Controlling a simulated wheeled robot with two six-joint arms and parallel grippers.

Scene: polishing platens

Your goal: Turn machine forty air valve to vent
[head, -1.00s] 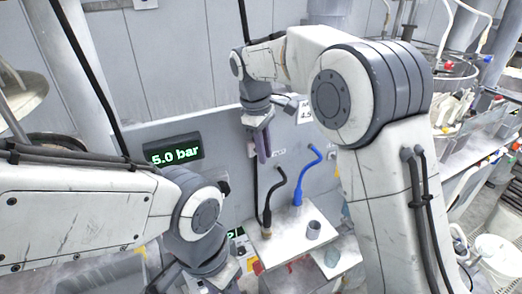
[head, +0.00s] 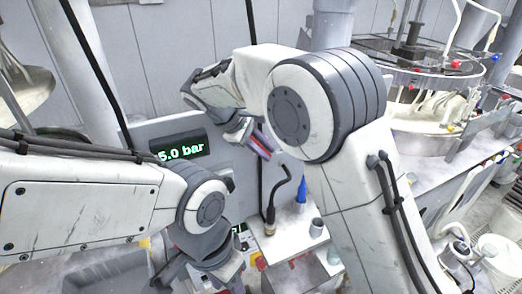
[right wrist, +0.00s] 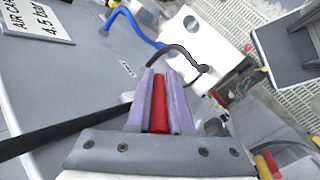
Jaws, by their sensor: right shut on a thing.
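My right gripper (head: 262,146) is in front of the grey panel, just right of the pressure display. In the right wrist view its two lilac fingers (right wrist: 160,103) are shut on a red handle (right wrist: 160,103), which lies lengthwise between them. The red also shows as a thin strip in the head view. The handle's far mounting is hidden, so I cannot tell which way the valve points. The display (head: 180,149) reads 5.0 bar, its first digit partly cut off by its edge. My left arm's wrist (head: 205,240) is low at the left; its fingers are not clear.
A black hose (head: 277,190) and a blue hose (head: 301,190) rise from a white block below the gripper. A grey cup (head: 316,228) stands there. A sign (right wrist: 40,18) reading 4.5 bar is on the panel. A round polishing machine (head: 425,75) stands at right.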

